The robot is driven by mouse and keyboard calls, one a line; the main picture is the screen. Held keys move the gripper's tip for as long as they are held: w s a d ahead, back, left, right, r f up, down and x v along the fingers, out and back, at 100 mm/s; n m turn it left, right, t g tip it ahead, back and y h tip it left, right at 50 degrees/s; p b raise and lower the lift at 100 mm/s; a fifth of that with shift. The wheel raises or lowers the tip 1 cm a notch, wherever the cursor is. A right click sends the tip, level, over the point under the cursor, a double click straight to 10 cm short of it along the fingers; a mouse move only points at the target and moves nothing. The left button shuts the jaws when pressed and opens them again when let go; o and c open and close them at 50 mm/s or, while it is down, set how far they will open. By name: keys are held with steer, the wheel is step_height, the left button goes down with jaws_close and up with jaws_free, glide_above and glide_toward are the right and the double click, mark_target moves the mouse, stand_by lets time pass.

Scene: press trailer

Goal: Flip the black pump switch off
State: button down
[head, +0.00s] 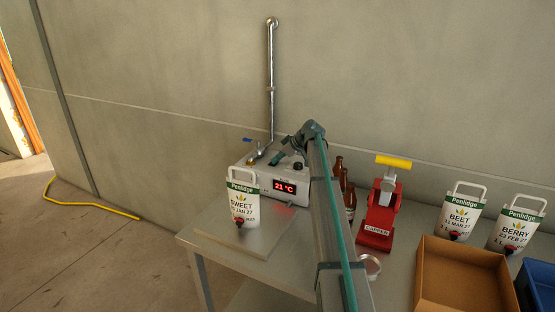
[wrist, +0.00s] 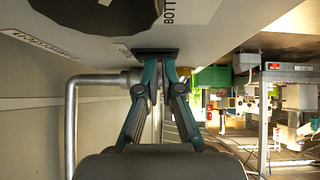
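The white pump box (head: 262,184) stands on the metal table, with a red 21 °C display on its front. My gripper (head: 275,158) is low over the top of this box, reaching in from the right. In the wrist view its two teal fingers (wrist: 157,60) converge and look shut at a dark flat piece against the pale labelled surface (wrist: 205,30). I cannot tell whether this piece is the fingertip pads or the black switch. A small dark part (head: 298,165) shows near the box's right end. No clearly readable switch or its position shows.
Brown bottles (head: 350,200), a red capper (head: 379,215) and a cardboard box (head: 428,262) are to the right.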

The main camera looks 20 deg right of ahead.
steer(key=shift+a+f, duration=0.1)
steer(key=shift+a, duration=0.05)
steer(key=shift+r, duration=0.3)
steer(key=r, duration=0.4)
steer(key=shift+s, duration=0.2)
steer(key=b+v, duration=0.2)
steer(key=v, duration=0.7)
steer(key=shift+d+r, duration=0.2)
steer(key=shift+d, duration=0.05)
steer(key=shift+s+d+r, duration=0.1)
steer(key=shift+s+d, duration=0.05)
steer(key=shift+d, duration=0.05)
